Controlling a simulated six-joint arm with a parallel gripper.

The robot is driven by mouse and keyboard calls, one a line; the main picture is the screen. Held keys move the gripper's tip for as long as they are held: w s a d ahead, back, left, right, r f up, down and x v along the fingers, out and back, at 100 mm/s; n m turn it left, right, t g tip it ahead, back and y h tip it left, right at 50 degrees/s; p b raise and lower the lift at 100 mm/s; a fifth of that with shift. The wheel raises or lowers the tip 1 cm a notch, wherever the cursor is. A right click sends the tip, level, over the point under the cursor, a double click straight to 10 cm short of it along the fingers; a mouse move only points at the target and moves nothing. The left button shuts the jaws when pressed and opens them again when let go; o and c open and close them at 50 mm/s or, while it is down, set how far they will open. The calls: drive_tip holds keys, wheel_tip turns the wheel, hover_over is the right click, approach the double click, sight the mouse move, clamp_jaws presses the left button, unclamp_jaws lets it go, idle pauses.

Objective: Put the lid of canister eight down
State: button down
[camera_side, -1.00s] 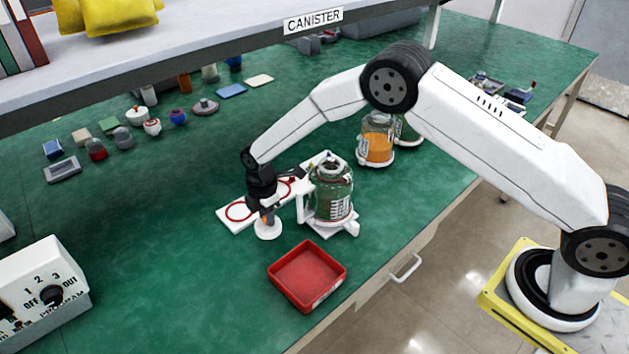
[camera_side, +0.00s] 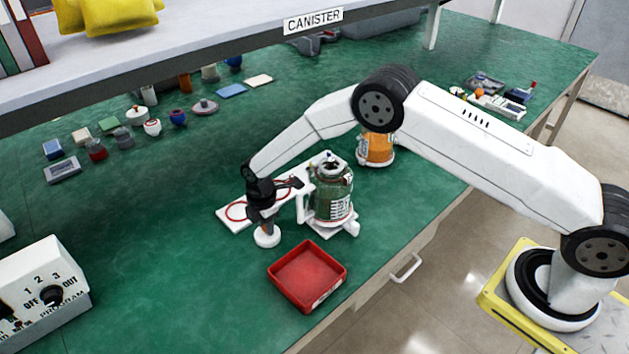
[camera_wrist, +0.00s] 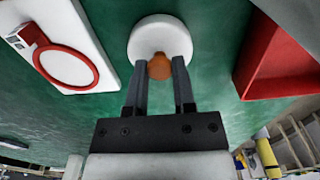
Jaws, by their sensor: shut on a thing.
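The lid (camera_side: 267,238) is a white disc with an orange-brown knob; in the wrist view the lid (camera_wrist: 160,36) lies just past my fingertips. My gripper (camera_side: 262,218) is shut on its knob, and the two fingers (camera_wrist: 160,68) show on either side of the knob in the wrist view. The lid is at or very near the green table top; I cannot tell whether it touches. The canister (camera_side: 332,195) is a glass jar with a green tint and a printed label, upright in a white holder just right of my gripper. No number eight is readable.
A red tray (camera_side: 307,275) sits in front of the canister, near the table edge. A white board with a red ring (camera_side: 236,211) lies behind the gripper. An orange-filled jar (camera_side: 376,150) stands farther back. The green table left of the lid is clear.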

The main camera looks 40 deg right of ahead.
drive_tip(key=shift+f, duration=0.15)
drive_tip(key=shift+c, duration=2.2)
unclamp_jaws()
wheel_tip(320, 180, up, 12)
